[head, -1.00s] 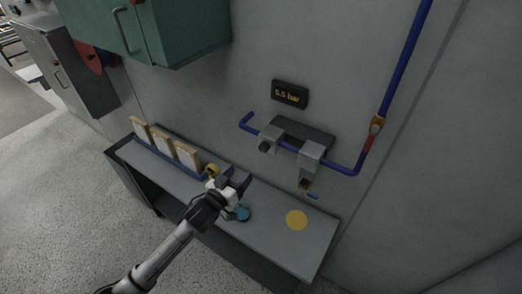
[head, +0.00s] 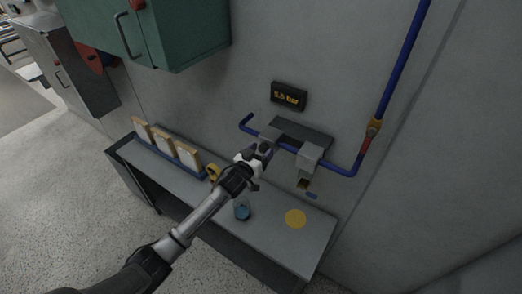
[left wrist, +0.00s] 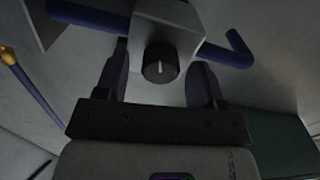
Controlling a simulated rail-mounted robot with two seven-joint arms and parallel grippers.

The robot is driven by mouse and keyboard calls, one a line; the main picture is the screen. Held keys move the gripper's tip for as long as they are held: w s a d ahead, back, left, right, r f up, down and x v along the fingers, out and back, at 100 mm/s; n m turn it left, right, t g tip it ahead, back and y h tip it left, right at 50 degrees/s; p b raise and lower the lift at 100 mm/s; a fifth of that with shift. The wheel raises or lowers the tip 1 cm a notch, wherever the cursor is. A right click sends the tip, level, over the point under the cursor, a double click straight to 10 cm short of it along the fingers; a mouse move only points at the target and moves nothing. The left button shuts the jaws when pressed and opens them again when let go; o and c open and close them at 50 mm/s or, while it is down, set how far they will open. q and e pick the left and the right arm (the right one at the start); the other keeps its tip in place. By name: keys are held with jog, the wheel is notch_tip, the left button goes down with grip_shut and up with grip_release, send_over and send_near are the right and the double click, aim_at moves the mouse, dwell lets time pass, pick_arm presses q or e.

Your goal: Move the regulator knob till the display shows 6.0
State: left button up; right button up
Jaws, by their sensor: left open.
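The display (head: 289,96) is a dark box on the wall and seems to read 5.5 bar in orange. The regulator knob (left wrist: 160,62) is black and round with a pale pointer mark, on the front of a grey block (left wrist: 172,22) on the blue pipe. My left gripper (head: 262,151) is at this block in the head view and covers much of it. In the left wrist view the open fingers of my left gripper (left wrist: 160,70) stand on either side of the knob, with visible gaps. My right gripper is not in view.
A second grey block (head: 309,157) sits to the right on the blue pipe (head: 400,70). Below is a bench (head: 270,236) with a blue-topped jar (head: 242,210), a yellow disc (head: 295,218) and several framed boards (head: 188,157). A green cabinet (head: 190,35) hangs upper left.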

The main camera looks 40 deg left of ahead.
pick_arm(q)
jog(key=shift+w, duration=0.1)
jog(key=c, duration=0.9)
jog(key=shift+m, duration=1.5)
jog(key=o, duration=0.9)
jog(key=s+d+b, duration=0.1)
jog(key=s+b, duration=0.1)
jog(key=s, duration=1.1)
jog(key=shift+s+d, duration=0.25)
jog(key=shift+s, duration=0.15)
